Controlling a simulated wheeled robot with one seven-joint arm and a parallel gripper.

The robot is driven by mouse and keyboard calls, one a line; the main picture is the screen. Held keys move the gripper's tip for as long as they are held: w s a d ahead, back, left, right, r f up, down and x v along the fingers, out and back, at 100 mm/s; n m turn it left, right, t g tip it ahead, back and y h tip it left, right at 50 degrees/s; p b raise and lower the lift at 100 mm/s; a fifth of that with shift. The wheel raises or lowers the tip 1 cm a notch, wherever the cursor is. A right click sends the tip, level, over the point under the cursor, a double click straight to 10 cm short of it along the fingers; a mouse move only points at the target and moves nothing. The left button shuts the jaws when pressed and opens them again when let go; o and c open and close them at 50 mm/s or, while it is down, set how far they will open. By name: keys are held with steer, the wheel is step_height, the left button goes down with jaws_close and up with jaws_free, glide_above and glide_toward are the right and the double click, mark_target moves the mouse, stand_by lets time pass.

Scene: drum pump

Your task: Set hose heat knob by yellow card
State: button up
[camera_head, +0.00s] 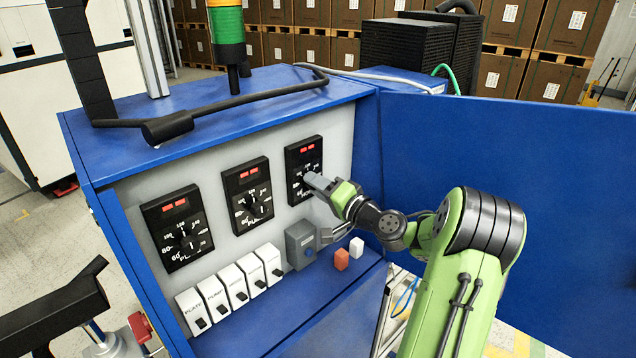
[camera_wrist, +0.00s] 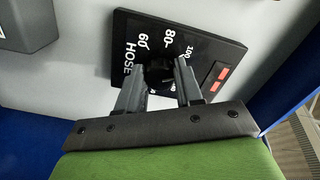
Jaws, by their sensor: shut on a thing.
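The hose heat dial (camera_head: 296,160) is the rightmost of three black dials on the grey panel inside the blue cabinet. In the wrist view its black plate (camera_wrist: 205,48) shows the word HOSE and printed numbers including 60, 80 and 100. My gripper (camera_head: 311,181) reaches this dial from the right. In the wrist view both fingers (camera_wrist: 156,76) are closed on the dark knob (camera_wrist: 158,70), one on each side. The knob's pointer mark is hidden between the fingers. I cannot make out a yellow card in either view.
Two similar dials (camera_head: 247,195) (camera_head: 177,228) sit to the left. Below are several white switches (camera_head: 233,286) and a grey box (camera_head: 300,243). An orange block (camera_head: 341,260) and a white block (camera_head: 356,246) are near the cabinet's lower right. The blue door (camera_head: 500,150) stands open at right.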

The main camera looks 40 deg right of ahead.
steer(key=m+p, duration=0.2)
steer(key=m, duration=0.2)
steer(key=shift+m, duration=0.4)
stand_by(0.4)
steer(key=o, duration=1)
steer(key=shift+o, duration=0.2)
steer(key=s+d+b, duration=0.2)
steer(key=s+b, duration=0.1)
steer(key=s, duration=1.2)
steer(key=shift+s, duration=0.35)
steer(key=shift+d, duration=0.15)
